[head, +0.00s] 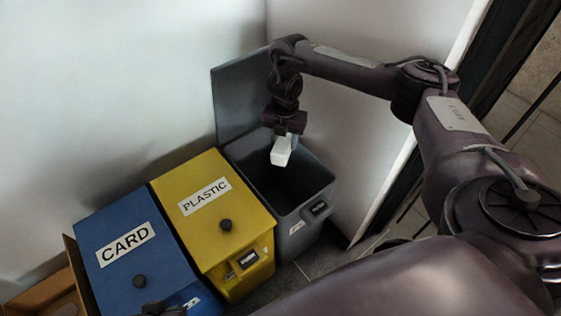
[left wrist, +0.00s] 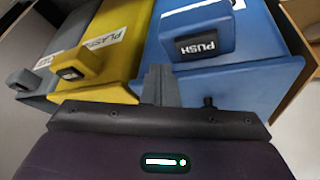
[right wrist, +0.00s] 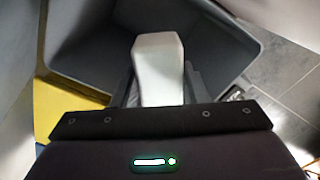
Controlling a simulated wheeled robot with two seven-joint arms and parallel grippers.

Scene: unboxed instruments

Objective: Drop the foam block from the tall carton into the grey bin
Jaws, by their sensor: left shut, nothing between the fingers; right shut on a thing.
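The white foam block (head: 283,151) is held by my right gripper (head: 284,136) above the open mouth of the grey bin (head: 325,184). In the right wrist view the block (right wrist: 158,68) sits between the shut fingers, with the grey bin's inside (right wrist: 100,45) around it. The bin's lid (head: 238,100) stands raised at the back. My left gripper (left wrist: 157,86) is shut and empty in front of the blue bin. In the head view only a dark bit of it shows at the bottom edge. The tall carton cannot be made out for certain.
The yellow PLASTIC bin (head: 215,215) stands closed beside the grey bin, and the blue CARD bin (head: 125,245) stands closed left of it. A brown cardboard box (head: 50,290) shows at the lower left. Walls close in behind and right of the grey bin.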

